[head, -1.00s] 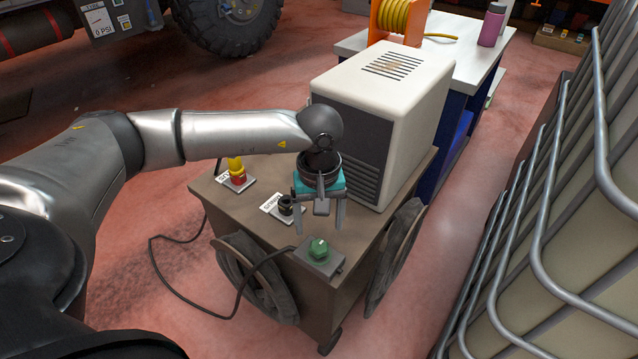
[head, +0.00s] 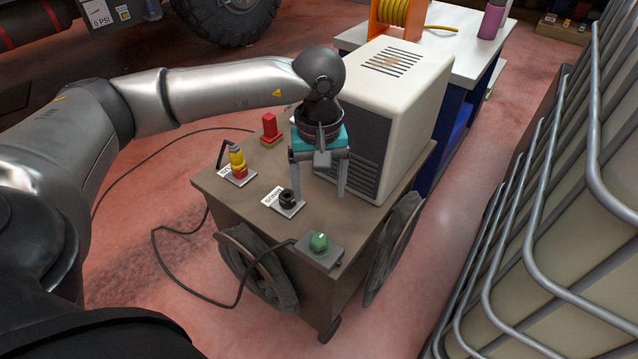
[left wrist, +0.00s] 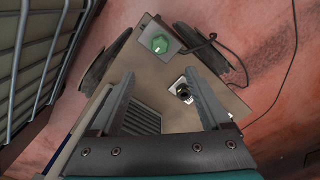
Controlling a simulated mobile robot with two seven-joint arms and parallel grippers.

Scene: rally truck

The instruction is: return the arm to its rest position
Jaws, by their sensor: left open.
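My left arm comes in from the left of the head view. Its gripper (head: 319,184) hangs fingers down above the brown cart top (head: 255,230), in front of the cream machine with a dark grille (head: 395,110). The two fingers are apart with nothing between them. In the left wrist view the open fingers (left wrist: 160,105) show over the cart, with the green knob (left wrist: 159,43) and the black knob (left wrist: 184,91) beyond and beside them. My right gripper is in neither view.
The cart carries a green knob on a box (head: 319,242), a black knob on a labelled plate (head: 287,198), a yellow and red switch (head: 237,162) and a red block (head: 269,127). A metal pipe rack (head: 560,200) stands at right. A workbench (head: 465,58) stands behind.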

